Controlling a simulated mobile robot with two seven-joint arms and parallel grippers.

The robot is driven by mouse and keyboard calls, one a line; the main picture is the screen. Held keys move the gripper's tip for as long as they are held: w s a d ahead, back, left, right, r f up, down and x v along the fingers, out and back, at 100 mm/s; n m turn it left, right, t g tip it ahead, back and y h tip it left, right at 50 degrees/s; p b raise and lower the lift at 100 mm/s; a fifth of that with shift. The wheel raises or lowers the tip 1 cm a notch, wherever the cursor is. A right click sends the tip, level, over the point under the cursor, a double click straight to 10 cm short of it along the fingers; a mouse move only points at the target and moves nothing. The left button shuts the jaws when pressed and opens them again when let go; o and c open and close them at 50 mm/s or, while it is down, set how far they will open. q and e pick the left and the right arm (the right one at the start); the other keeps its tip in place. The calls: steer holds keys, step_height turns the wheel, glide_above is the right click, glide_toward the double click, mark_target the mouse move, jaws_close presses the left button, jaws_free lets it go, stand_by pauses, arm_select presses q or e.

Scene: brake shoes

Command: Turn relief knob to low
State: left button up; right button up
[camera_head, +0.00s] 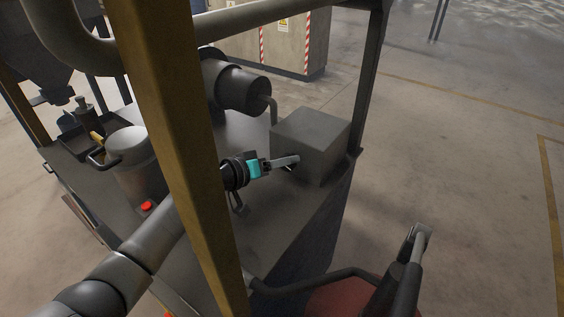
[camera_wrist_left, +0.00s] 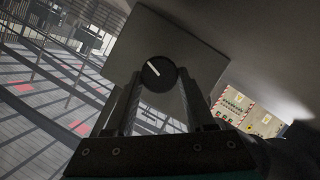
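The relief knob (camera_wrist_left: 159,74) is round and black with a white pointer line. It sits on the face of a grey box in the left wrist view, and its pointer slants to the upper left there. The grey box (camera_head: 318,137) stands on the machine's dark top in the head view. My left gripper (camera_head: 293,161) is at the near left face of this box. In the left wrist view my left gripper (camera_wrist_left: 159,82) is open, with one finger on each side of the knob. Whether the fingers touch the knob, I cannot tell.
A yellow-brown post (camera_head: 180,130) crosses the head view in front of my left arm. A dark cylinder (camera_head: 235,88) with a bent pipe lies behind the gripper. A grey can (camera_head: 130,160) and a red button (camera_head: 147,206) are at left. Open floor lies to the right.

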arm_select(q)
steer(key=o, duration=0.5)
steer(key=shift+c, duration=0.2)
steer(key=shift+s+a, duration=0.1)
steer(key=p+v, duration=0.2)
steer(key=v, duration=1.3)
